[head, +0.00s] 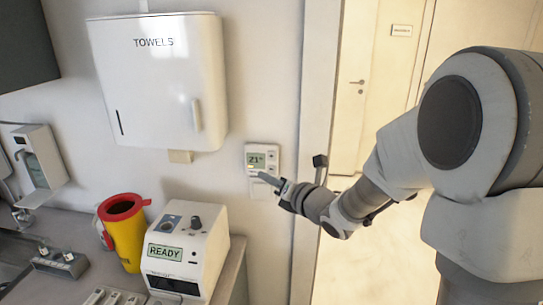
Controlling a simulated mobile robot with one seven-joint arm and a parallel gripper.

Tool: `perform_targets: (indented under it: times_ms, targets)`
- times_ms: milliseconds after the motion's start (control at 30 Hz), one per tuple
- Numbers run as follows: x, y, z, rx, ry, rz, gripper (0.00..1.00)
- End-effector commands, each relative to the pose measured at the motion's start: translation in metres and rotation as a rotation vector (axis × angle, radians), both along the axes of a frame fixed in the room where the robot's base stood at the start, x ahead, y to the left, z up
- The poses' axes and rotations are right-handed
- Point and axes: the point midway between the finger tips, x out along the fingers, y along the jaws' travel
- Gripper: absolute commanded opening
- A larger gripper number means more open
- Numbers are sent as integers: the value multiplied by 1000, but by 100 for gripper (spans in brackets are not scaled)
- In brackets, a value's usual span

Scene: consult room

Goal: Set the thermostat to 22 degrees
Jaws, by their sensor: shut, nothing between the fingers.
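The thermostat (260,162) is a small white box on the wall, below and right of the towel dispenser. Its green screen reads 21 with a degree mark. Small buttons show at the right side of its face. My gripper (268,179) is shut and empty, with its tip just under the lower edge of the thermostat in the picture. I cannot tell whether the tip touches the thermostat or the wall. A pale wall plate (260,188) below the thermostat is partly hidden by my gripper.
A white towel dispenser (160,75) hangs upper left. A machine showing READY (188,245) and a yellow bin with a red rim (124,232) stand on the counter (236,262) below. A door frame (318,100) is right of the thermostat; a soap dispenser (40,155) hangs far left.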

Motion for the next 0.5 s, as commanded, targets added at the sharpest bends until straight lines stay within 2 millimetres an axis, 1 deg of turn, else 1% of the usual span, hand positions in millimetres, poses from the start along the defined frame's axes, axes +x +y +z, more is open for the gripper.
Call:
perform_targets:
  times_ms: [100,333,500]
  targets:
    - [14,-3,3,1,3,-1,0]
    - [45,-9,4,0,3,-1,0]
    - [65,-13,-2,1,-1,0,0]
